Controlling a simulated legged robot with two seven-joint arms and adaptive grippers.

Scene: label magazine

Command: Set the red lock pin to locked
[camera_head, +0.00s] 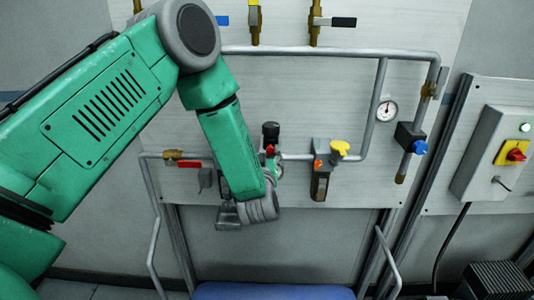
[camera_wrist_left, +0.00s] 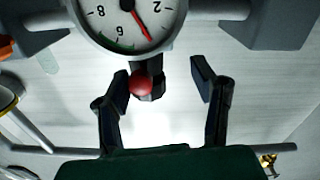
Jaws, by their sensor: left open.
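The red lock pin (camera_wrist_left: 140,84) shows as a round red knob below the gauge in the left wrist view, beside a dark block. In the head view a small red part (camera_head: 270,150) shows just under a black knob (camera_head: 271,131), right of my left forearm. My left gripper (camera_wrist_left: 160,75) is open, with its two dark fingers on either side of the red knob. The knob is much closer to the left finger in the picture; I cannot tell whether they touch. In the head view my wrist hides most of the fingers. My right gripper is in neither view.
A white gauge (camera_wrist_left: 130,18) with a red needle is close to the fingers, upside down in the wrist view. Pipes (camera_head: 376,105) frame the panel. A yellow-handled valve (camera_head: 339,149) stands to the right, a red-handled valve (camera_head: 188,163) to the left.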

